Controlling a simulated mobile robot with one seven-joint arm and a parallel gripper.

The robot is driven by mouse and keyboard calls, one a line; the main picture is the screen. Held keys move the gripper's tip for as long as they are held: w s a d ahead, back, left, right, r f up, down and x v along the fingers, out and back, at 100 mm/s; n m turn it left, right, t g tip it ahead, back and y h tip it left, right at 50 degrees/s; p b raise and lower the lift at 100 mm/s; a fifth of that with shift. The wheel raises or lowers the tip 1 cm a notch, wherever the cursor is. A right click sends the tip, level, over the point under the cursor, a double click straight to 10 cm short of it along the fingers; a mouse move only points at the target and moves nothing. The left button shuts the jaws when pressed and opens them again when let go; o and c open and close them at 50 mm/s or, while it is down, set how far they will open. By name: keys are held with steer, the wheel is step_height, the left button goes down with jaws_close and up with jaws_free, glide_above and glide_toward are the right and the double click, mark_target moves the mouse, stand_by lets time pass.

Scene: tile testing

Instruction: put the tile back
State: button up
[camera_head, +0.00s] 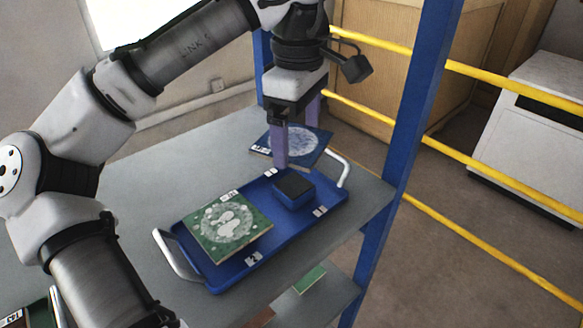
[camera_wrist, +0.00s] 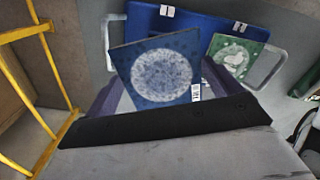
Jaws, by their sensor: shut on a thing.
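A blue tile (camera_head: 306,146) with a pale round speckled pattern is at the far end of the blue tray (camera_head: 229,267). My gripper (camera_head: 296,140) is shut on this blue tile, with its purple fingers at the tile's sides. In the wrist view the blue tile (camera_wrist: 160,80) fills the space between the fingers, and a white label shows on its edge. A green tile (camera_head: 226,222) with a pale pattern lies on the near left part of the tray. A small dark-topped blue block (camera_head: 294,188) sits on the tray's right part.
The tray has metal handles at both ends and rests on a grey shelf (camera_head: 190,170). A blue post (camera_head: 405,110) and yellow rails (camera_head: 480,155) stand at right. Other tiles lie on a lower shelf (camera_head: 308,279).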

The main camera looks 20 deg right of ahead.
mark_target(297, 185)
steer(key=shift+f+p, duration=0.3)
steer(key=shift+f, duration=3.65)
steer(key=o, duration=1.1)
steer(key=shift+f, duration=0.15)
steer(key=shift+c, duration=0.2)
step_height(297, 185, up, 12)
steer(key=shift+r, duration=0.2)
